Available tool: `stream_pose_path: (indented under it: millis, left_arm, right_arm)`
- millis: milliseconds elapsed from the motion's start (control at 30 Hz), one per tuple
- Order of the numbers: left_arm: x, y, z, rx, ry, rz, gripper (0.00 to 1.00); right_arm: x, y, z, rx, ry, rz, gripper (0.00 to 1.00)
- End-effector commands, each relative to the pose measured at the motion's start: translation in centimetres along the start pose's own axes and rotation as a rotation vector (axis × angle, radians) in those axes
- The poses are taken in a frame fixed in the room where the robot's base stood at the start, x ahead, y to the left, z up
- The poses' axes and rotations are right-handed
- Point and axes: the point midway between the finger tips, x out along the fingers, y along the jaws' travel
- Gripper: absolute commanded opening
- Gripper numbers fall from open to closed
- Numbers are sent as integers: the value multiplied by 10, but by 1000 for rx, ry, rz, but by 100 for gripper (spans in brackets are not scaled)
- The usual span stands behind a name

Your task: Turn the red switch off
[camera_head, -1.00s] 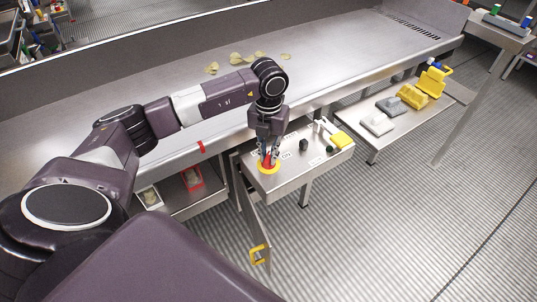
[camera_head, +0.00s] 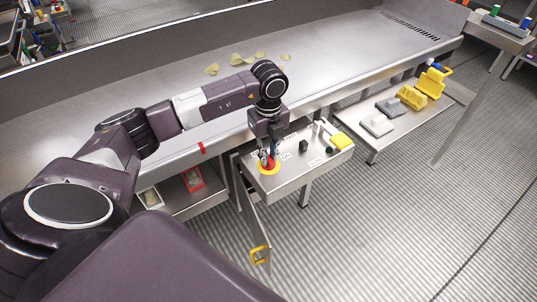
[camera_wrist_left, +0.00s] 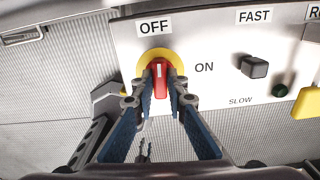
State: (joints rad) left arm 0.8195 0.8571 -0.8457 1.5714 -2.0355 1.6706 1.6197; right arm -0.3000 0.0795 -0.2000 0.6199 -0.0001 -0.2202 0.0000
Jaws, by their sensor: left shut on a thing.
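The red switch (camera_wrist_left: 160,80) stands on a yellow round plate (camera_wrist_left: 143,62) on the metal control panel (camera_wrist_left: 205,40). Its white line points up in the left wrist view, toward the OFF label (camera_wrist_left: 155,27); the ON label (camera_wrist_left: 204,67) is to its right. My left gripper (camera_wrist_left: 162,92) is shut on the red switch, one finger on each side. In the head view my left gripper (camera_head: 269,157) comes down from above onto the switch (camera_head: 267,165), which its fingers partly hide. My right gripper is not in view.
A black knob (camera_wrist_left: 254,67) with FAST and SLOW labels, a green button (camera_wrist_left: 280,90) and a yellow part (camera_wrist_left: 306,102) are to the switch's right. A metal worktable (camera_head: 345,60) with several chips lies behind. A lower shelf (camera_head: 372,142) holds scoops on the right.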

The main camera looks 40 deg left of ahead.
Motion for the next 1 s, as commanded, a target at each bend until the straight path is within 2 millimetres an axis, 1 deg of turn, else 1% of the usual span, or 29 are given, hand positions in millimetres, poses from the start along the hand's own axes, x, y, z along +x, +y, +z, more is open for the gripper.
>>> stream_pose_path:
  millis: [300,733,767,800,900,1000]
  left_arm:
    - [-2,-1,2,-84,-4,-5,0]
    - [-2,-1,2,-94,-4,-5,0]
    - [-2,-1,2,-93,-4,-5,14]
    - [-2,-1,2,-93,-4,-5,18]
    - [-2,-1,2,-92,-3,-4,29]
    - [-1,-1,1,-91,-2,-3,30]
  right_arm:
    - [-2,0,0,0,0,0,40]
    - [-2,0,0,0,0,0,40]
    - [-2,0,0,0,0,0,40]
    - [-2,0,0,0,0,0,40]
    - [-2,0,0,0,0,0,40]
    - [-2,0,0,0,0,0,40]
